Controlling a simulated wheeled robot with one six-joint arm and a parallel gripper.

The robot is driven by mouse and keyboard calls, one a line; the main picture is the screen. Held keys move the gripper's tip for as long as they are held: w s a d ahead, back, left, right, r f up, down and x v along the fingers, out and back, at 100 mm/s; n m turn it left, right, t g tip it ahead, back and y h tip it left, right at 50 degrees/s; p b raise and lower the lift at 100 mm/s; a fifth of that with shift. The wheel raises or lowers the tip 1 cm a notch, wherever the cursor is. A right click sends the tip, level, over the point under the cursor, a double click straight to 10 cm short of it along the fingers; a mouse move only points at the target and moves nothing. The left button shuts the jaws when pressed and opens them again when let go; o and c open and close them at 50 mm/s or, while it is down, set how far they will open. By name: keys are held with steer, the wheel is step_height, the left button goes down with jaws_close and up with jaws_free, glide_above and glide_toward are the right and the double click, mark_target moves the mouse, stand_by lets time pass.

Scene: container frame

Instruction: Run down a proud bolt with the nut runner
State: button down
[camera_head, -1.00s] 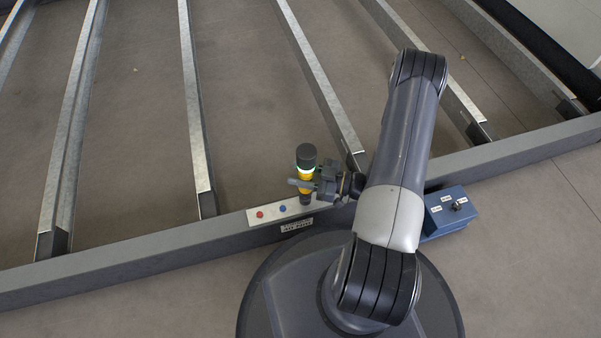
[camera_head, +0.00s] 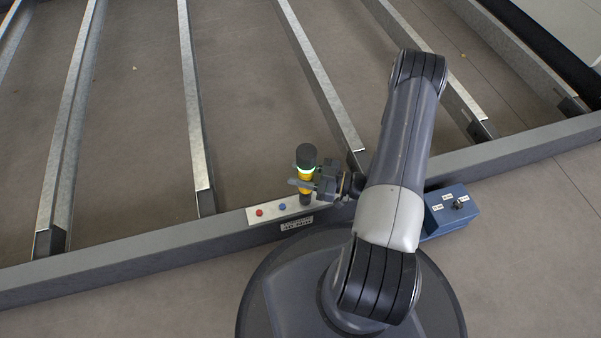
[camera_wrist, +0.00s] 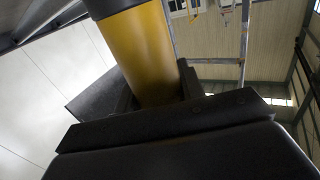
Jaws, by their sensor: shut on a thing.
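The nut runner (camera_head: 306,157) is a yellow and black cylinder with a black top and a lit green ring. It stands about upright over the right end of a pale plate (camera_head: 263,222) on the frame's front rail. My gripper (camera_head: 306,183) is shut around its yellow body, which also fills the upper middle of the wrist view (camera_wrist: 147,52). A red bolt head (camera_head: 259,212) and a blue bolt head (camera_head: 282,207) show on the plate, left of the tool. The tool hides whatever is under its lower end, so I cannot tell whether it touches a bolt.
A blue box (camera_head: 449,211) with small labels and a dark fitting stands at the rail, right of my arm. The front rail (camera_head: 130,257) crosses the view, with several metal cross beams (camera_head: 193,100) behind it. Bare floor shows between the beams.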

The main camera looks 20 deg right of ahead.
steer(key=shift+f+b, duration=0.4)
steer(key=shift+b, duration=0.05)
stand_by(0.9)
steer(key=shift+r, duration=0.25)
